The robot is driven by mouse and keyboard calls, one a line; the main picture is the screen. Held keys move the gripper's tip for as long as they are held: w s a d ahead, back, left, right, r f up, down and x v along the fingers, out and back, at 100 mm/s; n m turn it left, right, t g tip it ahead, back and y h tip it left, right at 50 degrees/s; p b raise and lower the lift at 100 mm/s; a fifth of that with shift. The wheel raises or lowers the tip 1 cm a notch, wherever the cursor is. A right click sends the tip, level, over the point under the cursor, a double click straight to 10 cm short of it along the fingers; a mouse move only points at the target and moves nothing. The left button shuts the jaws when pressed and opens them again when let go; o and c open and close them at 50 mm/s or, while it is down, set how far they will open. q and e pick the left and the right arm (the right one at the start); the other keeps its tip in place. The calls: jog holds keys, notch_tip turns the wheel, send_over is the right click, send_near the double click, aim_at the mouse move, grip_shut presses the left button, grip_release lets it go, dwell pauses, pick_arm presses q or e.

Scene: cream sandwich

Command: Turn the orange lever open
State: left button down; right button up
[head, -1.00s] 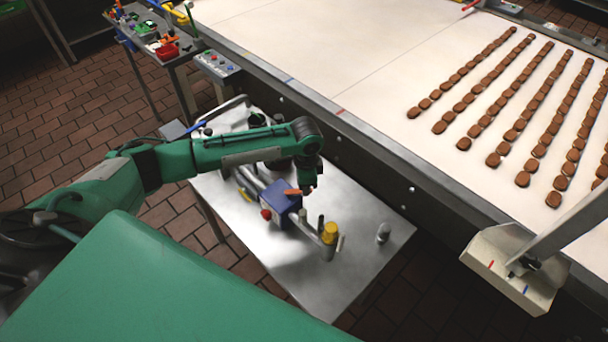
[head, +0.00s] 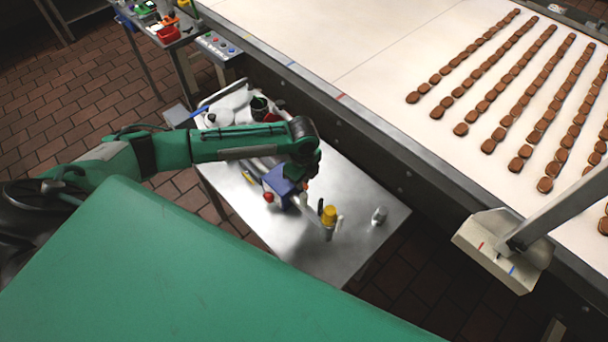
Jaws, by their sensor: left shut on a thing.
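My left arm comes in from the left over the steel table (head: 345,255). Its gripper (head: 307,180) points down at the top of the blue box (head: 278,183) and is shut on the orange lever there. The lever is almost wholly hidden by the gripper and wrist, so its exact angle cannot be told. The blue box sits on a metal pipe assembly with a yellow cap (head: 329,214) at its right end and a red knob (head: 268,197) on its left side. My right gripper is not in view.
The white conveyor (head: 400,60) with rows of brown biscuits runs along the table's far side. A small metal cylinder (head: 379,215) stands at the table's right. A dark-topped container (head: 260,107) stands at its back. A cluttered side table with a red bin (head: 168,34) is at upper left.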

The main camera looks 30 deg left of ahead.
pick_arm(q)
jog(key=shift+s+m, duration=0.15)
jog(key=shift+m, duration=0.15)
dwell(0.4)
jog(key=c, duration=1.4)
grip_release()
jog(key=shift+o, duration=0.2)
notch_tip(320, 180, up, 14)
jog(key=b, duration=0.4)
jog(key=shift+f, duration=0.1)
